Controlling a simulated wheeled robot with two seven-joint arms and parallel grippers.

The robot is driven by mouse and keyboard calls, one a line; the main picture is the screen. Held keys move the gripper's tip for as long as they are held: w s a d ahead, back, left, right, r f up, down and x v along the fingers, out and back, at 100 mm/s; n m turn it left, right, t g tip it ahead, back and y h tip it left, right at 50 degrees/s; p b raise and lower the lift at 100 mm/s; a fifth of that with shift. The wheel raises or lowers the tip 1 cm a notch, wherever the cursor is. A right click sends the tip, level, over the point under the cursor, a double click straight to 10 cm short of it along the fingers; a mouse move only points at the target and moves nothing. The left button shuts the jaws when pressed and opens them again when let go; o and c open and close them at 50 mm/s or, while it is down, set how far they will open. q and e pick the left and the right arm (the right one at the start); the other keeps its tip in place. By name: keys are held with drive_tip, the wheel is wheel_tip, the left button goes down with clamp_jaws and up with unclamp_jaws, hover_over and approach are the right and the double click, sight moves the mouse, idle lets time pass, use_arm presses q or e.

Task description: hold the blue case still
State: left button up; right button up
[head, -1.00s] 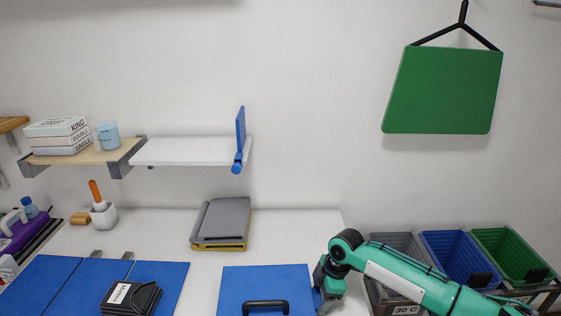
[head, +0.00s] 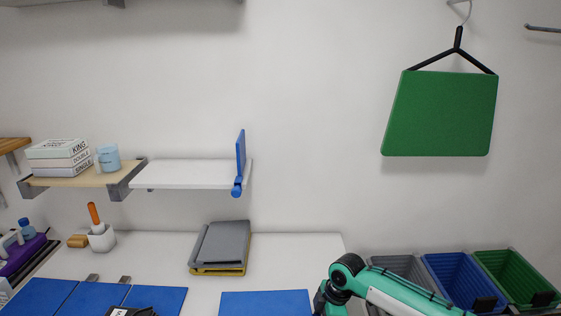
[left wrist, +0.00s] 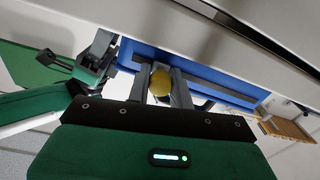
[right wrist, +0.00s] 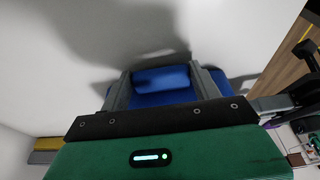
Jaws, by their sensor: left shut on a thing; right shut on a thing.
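The blue case (head: 265,303) lies flat on the white table at the bottom of the head view, its front part cut off by the frame. My right gripper is at its right side; its fingers, seen in the right wrist view (right wrist: 162,82), are shut on the case's blue edge (right wrist: 160,97). My left gripper is outside the head view. In the left wrist view its fingers (left wrist: 163,88) are shut on a rounded yellow thing (left wrist: 160,80), in front of the long blue side of the case (left wrist: 215,85). What the yellow thing is, I cannot tell.
Blue panels (head: 98,300) and a dark pouch (head: 135,311) lie left of the case. A folded grey and yellow item (head: 221,245) sits behind it. Grey, blue and green bins (head: 460,279) stand right. A shelf (head: 185,174) and a hanging green board (head: 441,114) are above.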

use_arm(q)
drive_tip(key=shift+s+a, duration=0.1)
drive_tip(key=shift+a, duration=1.55)
drive_tip(key=shift+s+a, duration=0.1)
drive_tip(key=shift+a, duration=1.75)
drive_tip(key=shift+f, duration=0.1)
drive_tip(key=shift+s+a, duration=0.1)
drive_tip(key=shift+a, duration=1.9)
drive_tip(key=shift+s+a, duration=0.1)
drive_tip(key=shift+a, duration=1.9)
drive_tip(key=o, duration=1.4)
